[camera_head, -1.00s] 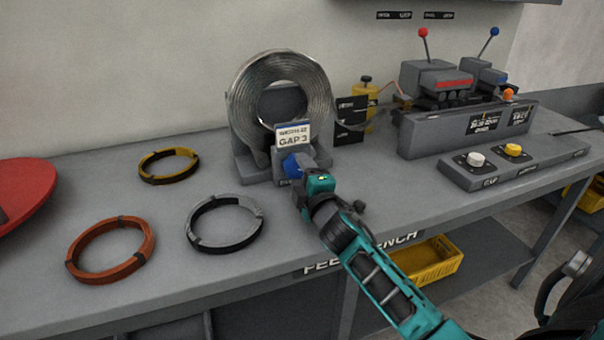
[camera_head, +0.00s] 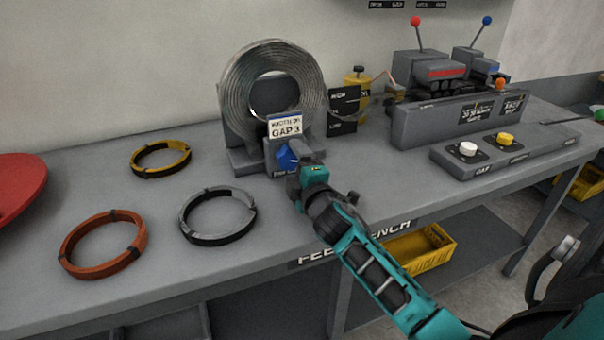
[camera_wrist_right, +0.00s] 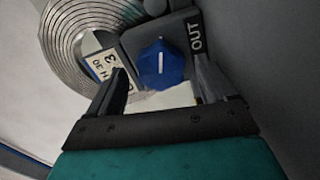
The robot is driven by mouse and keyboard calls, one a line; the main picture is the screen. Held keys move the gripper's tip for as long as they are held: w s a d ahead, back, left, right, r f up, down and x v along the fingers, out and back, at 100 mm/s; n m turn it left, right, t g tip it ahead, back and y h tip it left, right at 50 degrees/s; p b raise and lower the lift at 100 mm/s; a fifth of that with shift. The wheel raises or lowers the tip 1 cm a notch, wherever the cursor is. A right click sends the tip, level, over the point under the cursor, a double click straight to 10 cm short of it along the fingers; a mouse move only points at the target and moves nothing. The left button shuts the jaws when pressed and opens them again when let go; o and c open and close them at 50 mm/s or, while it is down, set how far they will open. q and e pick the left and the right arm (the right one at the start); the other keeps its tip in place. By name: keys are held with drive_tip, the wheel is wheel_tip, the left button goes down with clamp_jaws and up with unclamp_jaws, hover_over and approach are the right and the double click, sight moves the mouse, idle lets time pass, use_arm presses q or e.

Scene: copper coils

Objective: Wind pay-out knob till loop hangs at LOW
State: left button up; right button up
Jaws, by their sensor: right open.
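The blue pay-out knob (camera_head: 284,157) is on the grey block in front of the coil of silvery strip (camera_head: 235,95). In the right wrist view the knob (camera_wrist_right: 160,66) shows a white pointer line, near the word OUT. My right gripper (camera_head: 297,158) is at the knob; in the wrist view its open fingers (camera_wrist_right: 160,80) stand on either side, apart from the knob. A black level board (camera_head: 342,112) stands right of the coil, its lettering too small to read surely. The strip loop (camera_head: 368,112) beside it is thin and blurred. My left gripper is out of view.
Yellow (camera_head: 160,158), grey (camera_head: 218,215) and orange (camera_head: 104,248) rings lie on the bench to the left. A panel with white (camera_head: 467,149) and yellow (camera_head: 505,140) knobs is at right.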

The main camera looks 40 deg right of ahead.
drive_tip(key=v, duration=1.2)
drive_tip(key=shift+s+a, duration=0.1)
drive_tip(key=shift+s, duration=0.25)
